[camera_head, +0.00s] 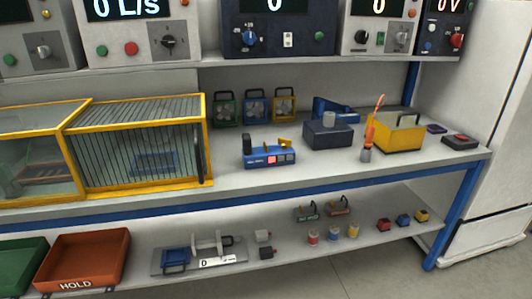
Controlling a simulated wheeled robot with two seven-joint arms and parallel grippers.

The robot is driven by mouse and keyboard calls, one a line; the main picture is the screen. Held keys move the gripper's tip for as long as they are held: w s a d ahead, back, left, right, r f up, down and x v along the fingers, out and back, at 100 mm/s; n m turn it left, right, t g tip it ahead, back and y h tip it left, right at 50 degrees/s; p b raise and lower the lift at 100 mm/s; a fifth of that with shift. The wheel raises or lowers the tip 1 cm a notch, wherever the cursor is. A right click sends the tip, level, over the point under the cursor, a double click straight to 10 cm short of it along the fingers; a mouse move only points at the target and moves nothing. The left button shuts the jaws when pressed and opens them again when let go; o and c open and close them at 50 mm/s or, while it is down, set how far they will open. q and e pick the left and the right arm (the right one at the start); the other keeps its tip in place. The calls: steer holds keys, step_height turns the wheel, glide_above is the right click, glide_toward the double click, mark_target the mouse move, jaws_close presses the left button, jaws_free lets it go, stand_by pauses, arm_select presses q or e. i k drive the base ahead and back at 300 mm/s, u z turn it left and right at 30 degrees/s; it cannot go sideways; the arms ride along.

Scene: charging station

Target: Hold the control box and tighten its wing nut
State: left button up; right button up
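A blue box (268,157) with a pale label and red and light squares on its front stands on the bench top, near the middle. It looks like the control box. A small yellow winged piece (284,144) sits at its top right and looks like the wing nut; how tight it is cannot be told. A dark upright knob or post (247,144) rises from its left end. Neither of my grippers shows in the head view, and nothing touches the blue box.
A yellow-framed cage (140,189) stands left of the box. A dark blue block (327,135), a screwdriver (372,125) and a yellow bin (397,137) stand right. Small fans (255,107) stand behind. The bench top before the box is clear. Instruments (275,30) line the upper shelf.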

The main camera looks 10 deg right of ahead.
mark_target(284, 143)
steer(key=z, duration=0.8)
steer(key=i, duration=1.5)
steer(key=u, duration=0.65)
